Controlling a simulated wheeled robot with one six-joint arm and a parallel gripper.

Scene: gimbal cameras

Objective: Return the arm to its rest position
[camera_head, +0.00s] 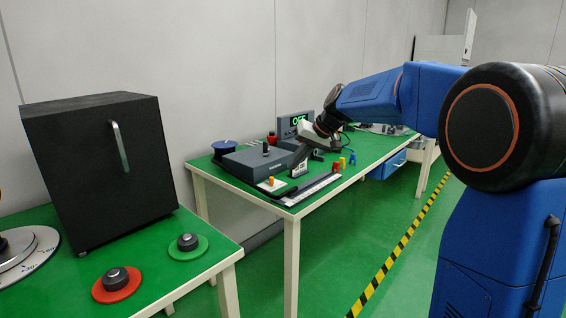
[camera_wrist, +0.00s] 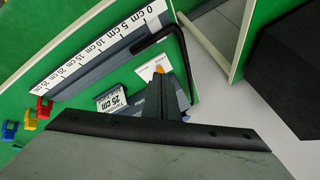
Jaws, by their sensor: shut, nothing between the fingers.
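My blue arm reaches across the right side of the head view to the far green table. My gripper (camera_head: 298,160) is at its end, low over that table beside a grey box-shaped device (camera_head: 255,163). In the wrist view, my gripper (camera_wrist: 162,82) shows as dark fingers closed together with nothing between them. A small sign reading 25 cm (camera_wrist: 118,101) is close to the fingers, and a ruler strip (camera_wrist: 88,50) lies beyond them. Part of the fingertips' surroundings is hidden by the gripper body.
Small red, yellow and blue pieces (camera_head: 343,162) stand right of my gripper. A display (camera_head: 296,123) stands behind it. A gap separates the tables.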

